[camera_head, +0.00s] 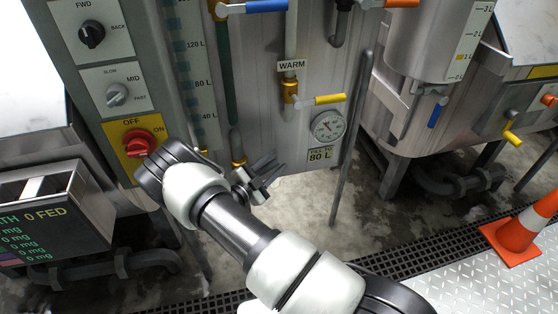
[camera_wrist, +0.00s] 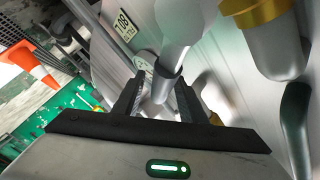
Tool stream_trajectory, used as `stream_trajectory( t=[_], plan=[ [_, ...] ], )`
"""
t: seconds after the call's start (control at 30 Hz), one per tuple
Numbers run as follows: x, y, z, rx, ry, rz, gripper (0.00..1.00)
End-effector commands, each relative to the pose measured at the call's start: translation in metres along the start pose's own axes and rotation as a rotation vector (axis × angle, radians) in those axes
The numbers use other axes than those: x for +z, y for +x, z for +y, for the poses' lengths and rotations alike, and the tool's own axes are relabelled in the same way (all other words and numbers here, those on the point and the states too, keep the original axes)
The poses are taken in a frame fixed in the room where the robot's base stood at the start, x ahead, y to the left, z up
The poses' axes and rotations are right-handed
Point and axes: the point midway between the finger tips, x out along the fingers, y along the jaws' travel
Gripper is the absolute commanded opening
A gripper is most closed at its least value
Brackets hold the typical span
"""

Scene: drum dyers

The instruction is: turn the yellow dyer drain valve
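My gripper (camera_head: 262,175) is low in front of the near dyer, beside the foot of the sight-gauge pipe with its brass fitting (camera_head: 237,163). In the wrist view my gripper (camera_wrist: 160,98) is open, its two dark fingers apart. A grey pipe end with a darker collar (camera_wrist: 167,72) shows between them; I cannot tell whether they touch it. A yellow handle (camera_head: 330,98) sits under the WARM label on the near dyer. Another yellow handle (camera_head: 512,138) is low on the right-hand machine. A small yellow piece (camera_wrist: 215,118) shows behind my right finger; I cannot tell what it is.
A grey upright rod (camera_head: 352,135) stands right of the round gauge (camera_head: 328,126). A red knob (camera_head: 139,143) on a yellow plate is close to my wrist. A floor drain grating (camera_head: 400,262) and an orange cone (camera_head: 515,238) are at right.

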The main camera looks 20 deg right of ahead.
Motion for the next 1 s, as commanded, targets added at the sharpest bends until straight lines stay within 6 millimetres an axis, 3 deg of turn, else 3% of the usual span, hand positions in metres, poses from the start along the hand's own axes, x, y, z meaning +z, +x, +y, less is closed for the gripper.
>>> stream_trajectory(
  t=[0.2,0.53,0.77,1.0],
  plan=[
    [0.001,0.022,0.000,0.001,0.001,-0.001,0.38],
    [0.000,0.026,0.000,0.001,0.001,-0.001,0.38],
    [0.000,0.025,0.000,0.001,0.001,-0.001,0.01],
    [0.000,0.025,0.000,0.003,0.003,-0.003,0.00]
  ],
)
